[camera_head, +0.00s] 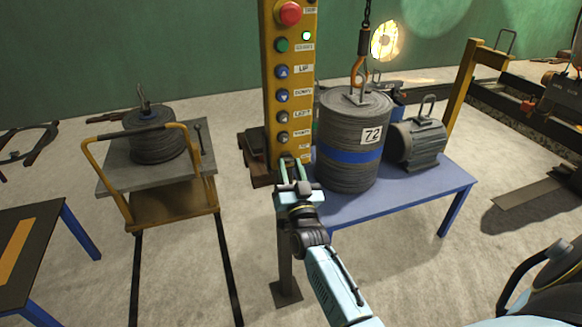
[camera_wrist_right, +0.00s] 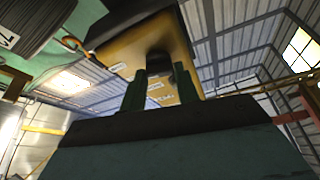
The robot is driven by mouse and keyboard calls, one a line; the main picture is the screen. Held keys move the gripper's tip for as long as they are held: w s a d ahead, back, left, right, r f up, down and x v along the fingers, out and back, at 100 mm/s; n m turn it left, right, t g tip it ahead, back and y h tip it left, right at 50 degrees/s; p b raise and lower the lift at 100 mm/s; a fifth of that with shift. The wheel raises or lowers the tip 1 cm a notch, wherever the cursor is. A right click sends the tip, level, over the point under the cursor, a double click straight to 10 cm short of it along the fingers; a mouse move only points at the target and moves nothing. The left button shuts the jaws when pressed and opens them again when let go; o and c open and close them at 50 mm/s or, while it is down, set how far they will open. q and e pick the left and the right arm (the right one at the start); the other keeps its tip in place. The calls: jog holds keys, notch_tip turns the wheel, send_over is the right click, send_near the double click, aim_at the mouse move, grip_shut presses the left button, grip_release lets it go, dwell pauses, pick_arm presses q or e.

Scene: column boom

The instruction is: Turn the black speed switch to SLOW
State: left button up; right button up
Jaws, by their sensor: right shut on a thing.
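My right gripper (camera_head: 294,172) is at the panel's bottom end and mostly hides the black speed switch there. In the right wrist view the gripper's two fingers (camera_wrist_right: 161,88) stand on either side of the black switch (camera_wrist_right: 158,62), shut on it. The switch's pointer and the SLOW mark cannot be read. My left gripper is not in view.
A grey coil drum marked 72 (camera_head: 345,120) hangs from a hook and chain just right of the panel, over a blue table (camera_head: 420,190) with a motor (camera_head: 417,142). A yellow cart (camera_head: 165,205) with a coil (camera_head: 152,145) stands left. A small green lamp (camera_head: 306,36) is lit.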

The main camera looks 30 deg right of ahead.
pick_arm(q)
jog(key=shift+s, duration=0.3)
pick_arm(e)
jog(key=shift+m, duration=0.3)
jog(key=o, duration=1)
jog(key=shift+s+f, duration=0.1)
pick_arm(q)
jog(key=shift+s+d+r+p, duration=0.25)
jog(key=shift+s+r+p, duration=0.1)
jog(key=shift+p, duration=0.2)
pick_arm(e)
jog(key=v, duration=1.3)
jog(key=shift+a, duration=0.2)
